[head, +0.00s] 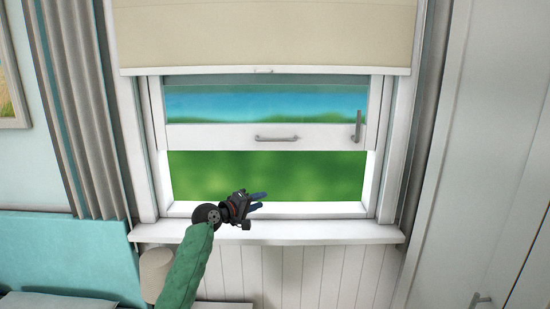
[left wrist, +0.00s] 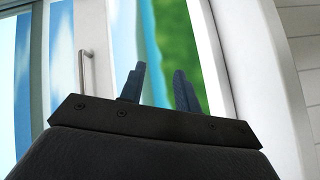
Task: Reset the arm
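My left arm, in a green sleeve, reaches up from the bottom of the head view. My left gripper (head: 257,202) is in front of the lower part of the window, just above the sill (head: 320,232). In the left wrist view the two dark blue fingers (left wrist: 158,85) stand apart with nothing between them. The gripper is open and empty. My right gripper is in neither view.
The window sash (head: 210,137) is raised, with green showing below it. It has a grey bar handle (head: 277,138), also in the left wrist view (left wrist: 86,70), and an upright handle (head: 358,127). A beige blind (head: 265,35) hangs above. A teal headboard (head: 65,255) is at lower left.

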